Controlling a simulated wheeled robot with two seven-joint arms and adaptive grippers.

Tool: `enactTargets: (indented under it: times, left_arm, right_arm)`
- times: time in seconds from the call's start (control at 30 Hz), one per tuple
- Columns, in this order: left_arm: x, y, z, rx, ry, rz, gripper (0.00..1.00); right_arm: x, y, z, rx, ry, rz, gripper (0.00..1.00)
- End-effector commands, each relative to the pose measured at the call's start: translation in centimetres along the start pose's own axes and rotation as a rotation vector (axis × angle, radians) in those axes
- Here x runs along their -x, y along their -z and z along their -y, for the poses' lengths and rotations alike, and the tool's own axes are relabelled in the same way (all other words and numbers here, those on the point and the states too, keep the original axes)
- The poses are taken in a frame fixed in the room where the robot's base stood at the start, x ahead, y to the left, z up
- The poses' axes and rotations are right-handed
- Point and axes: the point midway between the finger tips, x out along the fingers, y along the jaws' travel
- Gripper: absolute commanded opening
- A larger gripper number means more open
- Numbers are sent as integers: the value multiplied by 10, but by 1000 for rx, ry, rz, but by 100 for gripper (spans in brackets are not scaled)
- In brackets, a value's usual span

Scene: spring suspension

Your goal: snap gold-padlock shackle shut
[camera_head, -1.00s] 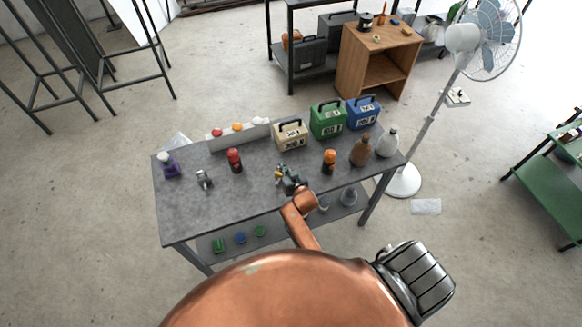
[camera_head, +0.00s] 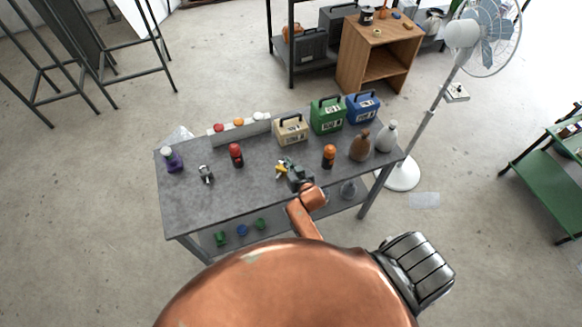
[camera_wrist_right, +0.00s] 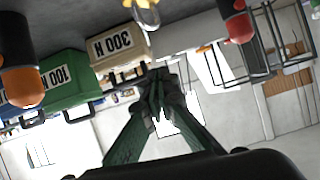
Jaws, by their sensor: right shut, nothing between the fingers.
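The gold padlock (camera_head: 281,169) sits on the grey workbench (camera_head: 185,205), partly covered by my right gripper (camera_head: 288,162) in the head view. It also shows at the top edge of the right wrist view (camera_wrist_right: 145,12), cut off there; I cannot tell how its shackle stands. My right gripper is shut and empty, just beside the padlock in the head view. In the wrist view its green-grey fingertips (camera_wrist_right: 160,88) meet, apart from the padlock in the picture. My left gripper is not in view.
A small silver-grey object (camera_head: 206,173) and a red-capped bottle (camera_head: 236,156) stand left of the padlock. An orange-capped bottle (camera_head: 329,157) stands close on the right. Beige (camera_head: 291,130), green (camera_head: 327,115) and blue (camera_head: 362,107) cases line the back. The bench's left front is clear.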

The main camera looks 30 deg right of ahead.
Motion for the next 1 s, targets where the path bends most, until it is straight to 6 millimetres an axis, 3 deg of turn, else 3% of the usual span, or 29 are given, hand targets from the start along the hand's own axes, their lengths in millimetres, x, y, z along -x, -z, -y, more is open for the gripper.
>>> enactTargets:
  times: [0.1, 0.3, 1.0]
  left_arm:
    - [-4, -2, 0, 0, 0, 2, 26]
    - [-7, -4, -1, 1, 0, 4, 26]
    - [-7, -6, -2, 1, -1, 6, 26]
  right_arm:
    - [20, -1, 0, -1, 0, 0, 0]
    - [40, 0, 0, 0, 0, 0, 0]
    - [46, -1, -1, 2, -2, 6, 0]
